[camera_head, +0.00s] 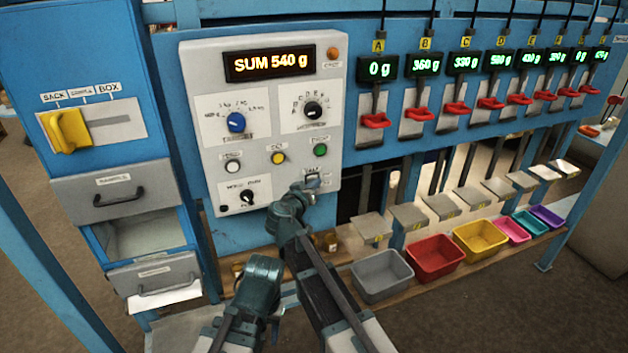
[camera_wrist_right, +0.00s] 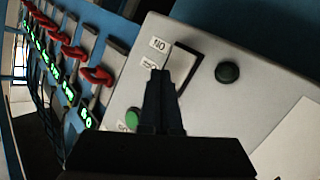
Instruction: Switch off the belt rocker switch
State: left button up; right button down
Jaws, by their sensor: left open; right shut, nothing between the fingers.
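The belt rocker switch (camera_head: 313,181) sits low on the right side of the grey control panel (camera_head: 205,95), below the green button (camera_head: 320,150). In the right wrist view it is a pale plate in a dark frame (camera_wrist_right: 194,66), with small labels beside it. My right gripper (camera_head: 297,188) is shut and empty, its tips at the switch; the fingers (camera_wrist_right: 165,75) cover part of it. I cannot tell whether they touch it or which way the rocker is tipped. My left gripper (camera_head: 262,268) is open and empty, low in front of the panel, away from the switch.
Close to the switch are the green button, which shows in the wrist view (camera_wrist_right: 132,118), and a round black part (camera_wrist_right: 228,71). A row of scales with red levers (camera_head: 375,120) runs right. Coloured bins (camera_head: 380,288) stand below. A drawer cabinet (camera_head: 105,200) is left.

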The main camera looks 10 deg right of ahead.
jog(key=shift+s, duration=0.15)
jog(key=shift+s+d, duration=0.15)
jog(key=shift+s, duration=0.5)
jog(key=shift+f, duration=0.1)
jog(key=s, duration=0.3)
jog(key=s+d, duration=0.1)
jog(key=shift+s+d+f+b, duration=0.1)
jog(key=shift+s+f+b, duration=0.15)
jog(key=shift+s+b, duration=0.15)
